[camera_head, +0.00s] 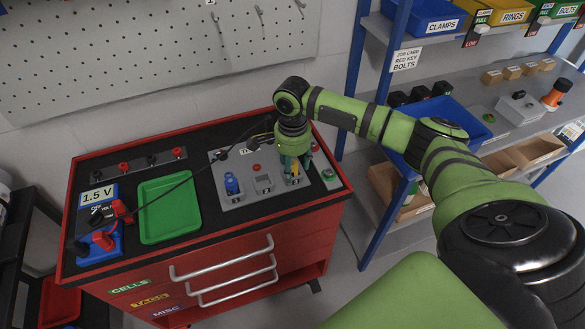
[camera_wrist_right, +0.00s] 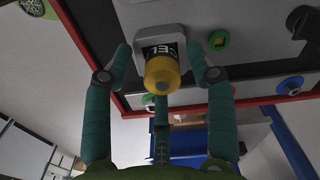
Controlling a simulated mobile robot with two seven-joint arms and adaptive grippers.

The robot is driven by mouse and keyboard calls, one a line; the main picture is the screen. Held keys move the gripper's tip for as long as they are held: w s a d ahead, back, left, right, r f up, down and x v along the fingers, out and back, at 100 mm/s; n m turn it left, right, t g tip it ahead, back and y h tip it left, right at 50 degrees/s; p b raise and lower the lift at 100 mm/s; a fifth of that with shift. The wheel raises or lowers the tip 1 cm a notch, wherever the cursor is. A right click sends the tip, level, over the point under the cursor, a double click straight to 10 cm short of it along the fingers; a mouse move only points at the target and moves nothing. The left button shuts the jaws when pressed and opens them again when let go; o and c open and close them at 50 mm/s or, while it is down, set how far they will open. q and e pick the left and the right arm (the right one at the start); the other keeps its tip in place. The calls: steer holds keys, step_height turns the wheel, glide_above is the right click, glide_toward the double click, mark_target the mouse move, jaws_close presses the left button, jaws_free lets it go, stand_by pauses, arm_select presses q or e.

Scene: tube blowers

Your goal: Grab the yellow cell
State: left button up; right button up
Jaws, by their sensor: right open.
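The yellow cell (camera_wrist_right: 161,76) stands in its grey socket in the right wrist view, its dark lettered label partly visible. My right gripper (camera_wrist_right: 163,55) is open, with one teal finger on each side of the cell and a gap showing beside it. In the head view my right gripper (camera_head: 294,172) points down over the right part of the grey panel, and only a strip of the yellow cell (camera_head: 295,169) shows between the fingers. My left gripper is out of view.
A blue cell (camera_head: 232,184) stands at the left of the grey panel (camera_head: 240,205), beside an empty-looking socket (camera_head: 264,183). A green tray (camera_head: 166,225) and a blue 1.5 V meter (camera_head: 99,240) with a dark cable lie left on the red cabinet. Shelves stand right.

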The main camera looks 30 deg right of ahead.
jaws_close()
